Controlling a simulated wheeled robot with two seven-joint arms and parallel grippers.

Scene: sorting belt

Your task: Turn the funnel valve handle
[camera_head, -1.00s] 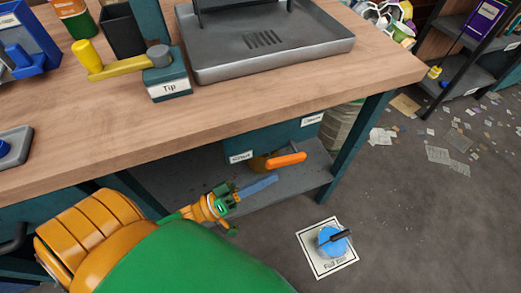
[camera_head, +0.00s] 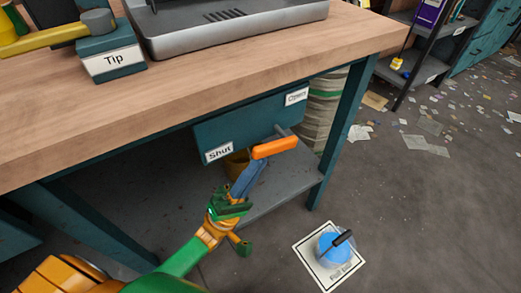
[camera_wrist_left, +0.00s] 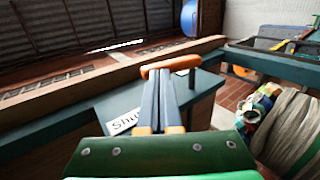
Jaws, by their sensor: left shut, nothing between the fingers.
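The orange valve handle (camera_head: 275,148) sits on a grey stem at the front of a teal box (camera_head: 230,130) under the workbench. The box carries a "Shut" label (camera_head: 219,152) at left and a second label (camera_head: 297,96) at upper right, probably "Open". My left gripper (camera_head: 258,170) has its blue-grey fingers together just below the handle. In the left wrist view, the closed fingers (camera_wrist_left: 161,80) point at the orange handle (camera_wrist_left: 170,65), which crosses just beyond their tips. I cannot tell whether they touch it. My right gripper is not in view.
The wooden benchtop (camera_head: 200,85) overhangs the box, and a teal leg (camera_head: 341,130) stands to its right. A grey shelf (camera_head: 290,188) lies below. Papers litter the floor at right.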

